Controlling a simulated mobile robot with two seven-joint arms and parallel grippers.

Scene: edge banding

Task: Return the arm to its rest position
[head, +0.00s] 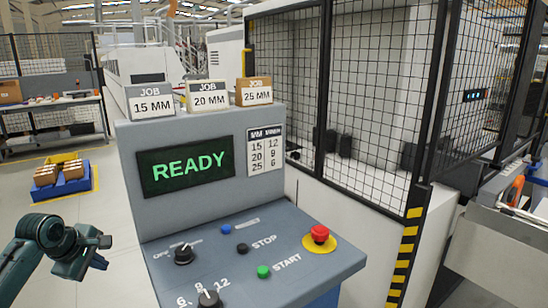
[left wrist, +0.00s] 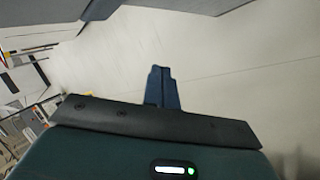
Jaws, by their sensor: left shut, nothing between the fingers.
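My left gripper (head: 98,255) is at the lower left of the head view, beside the control console (head: 130,175) and apart from it. In the left wrist view its two blue fingers (left wrist: 161,80) are together with nothing between them. Pale floor shows beyond the fingertips. My right gripper is in neither view. The console screen (head: 185,165) reads READY in green. Its sloping panel holds a black selector knob (head: 183,254), a green START button (head: 263,271), a black STOP button (head: 242,248) and a red emergency button (head: 320,233).
Job cards for 15 MM (head: 151,104), 20 MM (head: 209,96) and 25 MM (head: 255,92) stand on the console. A mesh-fenced machine (head: 365,110) rises behind at the right. Open floor lies left of the console.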

